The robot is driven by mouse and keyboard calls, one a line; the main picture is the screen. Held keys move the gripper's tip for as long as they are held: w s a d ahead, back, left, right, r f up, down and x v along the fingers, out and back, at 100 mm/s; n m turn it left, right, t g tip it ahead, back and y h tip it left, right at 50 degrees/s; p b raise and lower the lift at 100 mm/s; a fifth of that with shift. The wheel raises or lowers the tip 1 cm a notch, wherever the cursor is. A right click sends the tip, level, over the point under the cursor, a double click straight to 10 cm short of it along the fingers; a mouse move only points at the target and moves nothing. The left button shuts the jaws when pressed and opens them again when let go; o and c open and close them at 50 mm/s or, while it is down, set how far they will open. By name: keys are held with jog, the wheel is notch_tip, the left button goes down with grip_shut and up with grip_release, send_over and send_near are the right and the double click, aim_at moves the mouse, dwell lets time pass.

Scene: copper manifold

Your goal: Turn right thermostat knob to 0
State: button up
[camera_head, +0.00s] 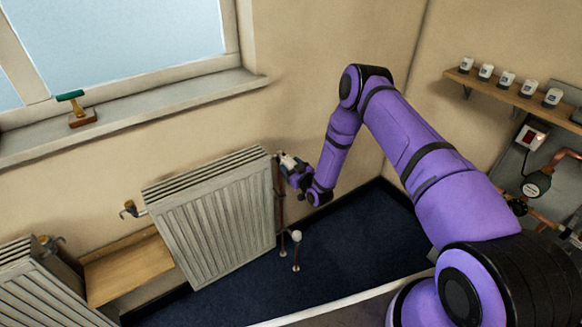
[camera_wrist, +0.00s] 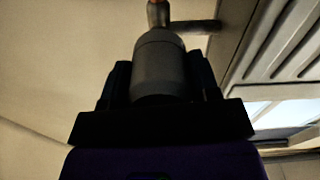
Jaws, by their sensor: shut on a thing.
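The thermostat knob (camera_wrist: 159,62) is a grey, rounded cylinder on a copper pipe fitting (camera_wrist: 159,14), seen in the wrist view. My gripper (camera_wrist: 160,84) is shut on it, with a dark finger on each side. In the head view my gripper (camera_head: 290,168) is at the upper right corner of the larger radiator (camera_head: 215,220), where only a pale bit of the knob (camera_head: 287,160) shows. No number or mark on the knob can be read, so its setting cannot be told.
A second radiator (camera_head: 45,290) stands at lower left, with a wooden board (camera_head: 128,268) between the two. A thin pipe with a white top (camera_head: 296,236) rises from the dark blue floor (camera_head: 355,235). A shelf (camera_head: 505,92) with several jars is at right.

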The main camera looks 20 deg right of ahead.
jog(key=m, duration=0.9)
jog(key=shift+d, duration=0.1)
jog(key=m, duration=0.5)
jog(key=shift+m, duration=1.6)
jog(key=o, duration=0.9)
jog(key=v, duration=1)
jog(key=shift+s+d, duration=0.1)
jog(key=shift+s, duration=0.3)
